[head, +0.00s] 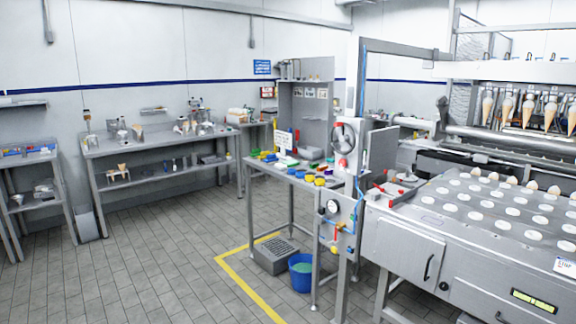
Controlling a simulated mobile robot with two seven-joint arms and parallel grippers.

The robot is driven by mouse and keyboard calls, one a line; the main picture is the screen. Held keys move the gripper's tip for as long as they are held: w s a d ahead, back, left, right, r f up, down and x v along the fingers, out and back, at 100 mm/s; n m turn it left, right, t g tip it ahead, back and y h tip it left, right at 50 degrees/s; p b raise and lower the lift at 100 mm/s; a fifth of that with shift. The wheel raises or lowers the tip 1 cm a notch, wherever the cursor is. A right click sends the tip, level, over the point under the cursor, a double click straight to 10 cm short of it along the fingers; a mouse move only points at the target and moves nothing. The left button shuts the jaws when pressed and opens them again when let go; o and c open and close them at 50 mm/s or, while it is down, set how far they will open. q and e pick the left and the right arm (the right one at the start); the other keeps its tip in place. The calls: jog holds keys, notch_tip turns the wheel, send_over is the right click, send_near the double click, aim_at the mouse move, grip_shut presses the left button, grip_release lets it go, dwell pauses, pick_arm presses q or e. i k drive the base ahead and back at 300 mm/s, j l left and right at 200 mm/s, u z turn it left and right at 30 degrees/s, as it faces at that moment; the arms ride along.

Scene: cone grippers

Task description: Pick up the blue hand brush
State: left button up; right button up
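I cannot make out the blue hand brush for certain. Several small coloured items lie on the narrow steel table (278,176) in the middle of the head view, among them a small blue item (270,159) at the left and yellow, green and red pieces. They are too small to tell apart. Another small blue upright item (174,165) shows by the lower shelf of the long steel bench, also too small to name. Neither of my grippers is in view.
A blue bucket (301,272) and a grey crate (277,256) stand on the floor under the table. A cone machine (480,225) fills the right. The long bench (158,139) lines the back wall. The tiled floor (165,270) at front left is clear, with a yellow line.

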aim_at(271, 160)
jog(key=i+j+u, duration=0.3)
jog(key=i, duration=0.55)
jog(key=i+u, duration=0.3)
jog(key=i, duration=0.5)
jog(key=i+j+z, duration=0.15)
jog(key=i, duration=1.3)
jog(key=i+j+z, duration=0.1)
jog(key=i+z, duration=0.35)
jog(key=i+j+z, duration=0.2)
jog(key=z, duration=0.3)
jog(key=i+j+z, duration=0.7)
jog(key=j+z, duration=0.2)
jog(key=l, duration=0.05)
